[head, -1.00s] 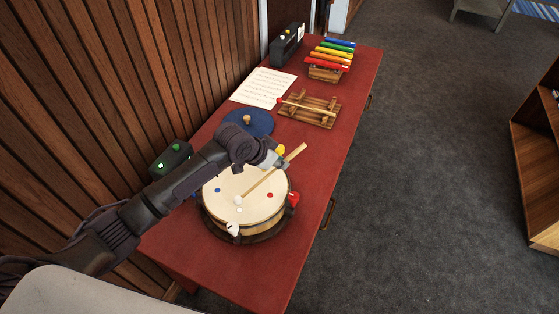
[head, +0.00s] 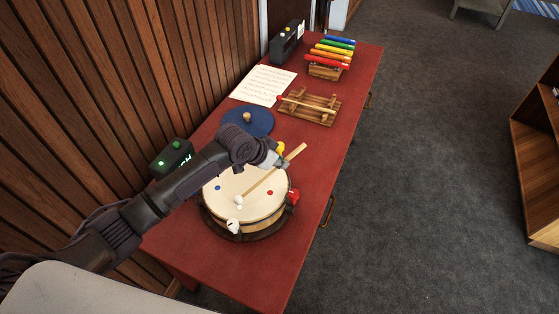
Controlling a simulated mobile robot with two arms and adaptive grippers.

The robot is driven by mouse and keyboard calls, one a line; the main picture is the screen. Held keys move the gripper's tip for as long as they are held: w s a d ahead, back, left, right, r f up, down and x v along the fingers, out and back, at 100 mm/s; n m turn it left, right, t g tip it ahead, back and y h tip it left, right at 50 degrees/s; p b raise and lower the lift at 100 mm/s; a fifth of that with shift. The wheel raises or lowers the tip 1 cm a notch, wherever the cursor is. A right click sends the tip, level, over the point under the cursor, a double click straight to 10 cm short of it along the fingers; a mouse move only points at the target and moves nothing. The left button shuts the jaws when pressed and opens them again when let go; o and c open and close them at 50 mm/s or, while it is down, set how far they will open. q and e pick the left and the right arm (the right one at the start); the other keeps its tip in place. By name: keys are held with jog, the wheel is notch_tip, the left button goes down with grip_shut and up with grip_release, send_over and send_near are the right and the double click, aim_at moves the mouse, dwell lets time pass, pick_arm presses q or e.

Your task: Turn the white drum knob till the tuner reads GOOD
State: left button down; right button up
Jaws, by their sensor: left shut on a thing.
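The drum (head: 222,202) stands on the red table with a cream head and colored dots. The white knob (head: 234,226) is on its near rim. A red knob (head: 292,196) is on the right rim and a yellow one (head: 280,148) at the far side. My left gripper (head: 281,163) is shut on a wooden drumstick (head: 260,183), above the drum. The stick's white tip is at the head by the white dot; I cannot tell whether it touches. The dark tuner (head: 171,158) shows a small green reading, too small to read. My right gripper is not in view.
A blue disc with a wooden knob (head: 259,118), a sheet of music (head: 263,85), a wooden rack with a mallet (head: 325,108), a colored xylophone (head: 334,52) and a dark box (head: 286,43) stand farther back. The table's right side is mostly clear.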

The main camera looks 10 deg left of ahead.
pick_arm(q)
jog(key=shift+r, duration=0.3)
jog(key=shift+f, duration=0.15)
jog(key=shift+f+b, duration=0.8)
jog(key=shift+f, duration=0.65)
notch_tip(320, 180, up, 6)
jog(key=p, duration=0.6)
jog(key=shift+r+p, duration=0.25)
jog(key=shift+p, duration=0.15)
jog(key=shift+f, duration=0.1)
